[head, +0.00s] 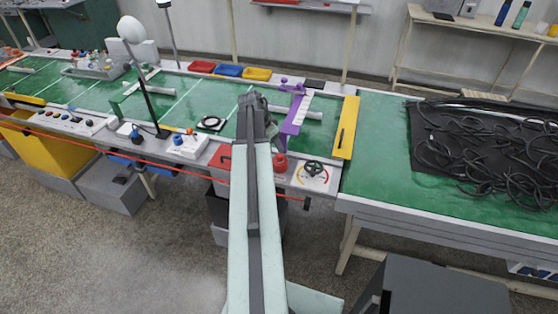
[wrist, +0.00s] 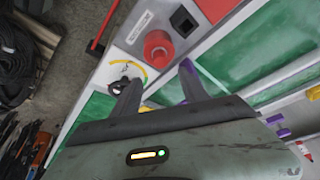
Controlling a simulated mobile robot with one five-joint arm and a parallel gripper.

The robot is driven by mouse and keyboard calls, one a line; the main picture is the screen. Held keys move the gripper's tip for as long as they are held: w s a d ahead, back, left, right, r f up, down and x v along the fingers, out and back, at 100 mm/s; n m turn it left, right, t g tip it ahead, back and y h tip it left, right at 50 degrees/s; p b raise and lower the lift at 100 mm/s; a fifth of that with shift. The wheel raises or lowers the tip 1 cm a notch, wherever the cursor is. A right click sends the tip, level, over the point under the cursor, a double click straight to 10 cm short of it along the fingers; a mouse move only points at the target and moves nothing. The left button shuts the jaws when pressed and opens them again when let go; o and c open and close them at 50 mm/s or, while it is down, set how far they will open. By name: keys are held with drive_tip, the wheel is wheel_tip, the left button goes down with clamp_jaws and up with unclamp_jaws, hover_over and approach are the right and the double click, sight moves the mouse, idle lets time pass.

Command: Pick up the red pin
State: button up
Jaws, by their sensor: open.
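No part is plainly a pin. A round red knob (head: 280,161) stands on the bench's front strip in the head view. It shows in the wrist view (wrist: 158,47) as a short red cylinder with a round top. I cannot tell whether it is the red pin. My gripper (wrist: 157,82) is open and empty in the wrist view, its two dark fingers apart. The red knob appears just beyond the gap between them, with no contact visible. In the head view my arm hides the fingertips and part of the bench.
A black handwheel with a coloured dial (head: 313,170) sits right of the knob. A purple fixture (head: 292,120) and a yellow bar (head: 346,128) stand behind. A red cord (head: 100,150) runs along the bench front. Black hoses (head: 485,145) cover the right table's mat.

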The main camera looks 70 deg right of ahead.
sight(279, 155)
drive_tip(key=b+x, duration=0.7)
drive_tip(key=x, duration=0.1)
drive_tip(key=shift+w+a+f+b, duration=0.2)
drive_tip(key=shift+w+a+b, duration=0.1)
drive_tip(key=shift+w+b, duration=0.1)
drive_tip(key=shift+r, duration=0.2)
clamp_jaws()
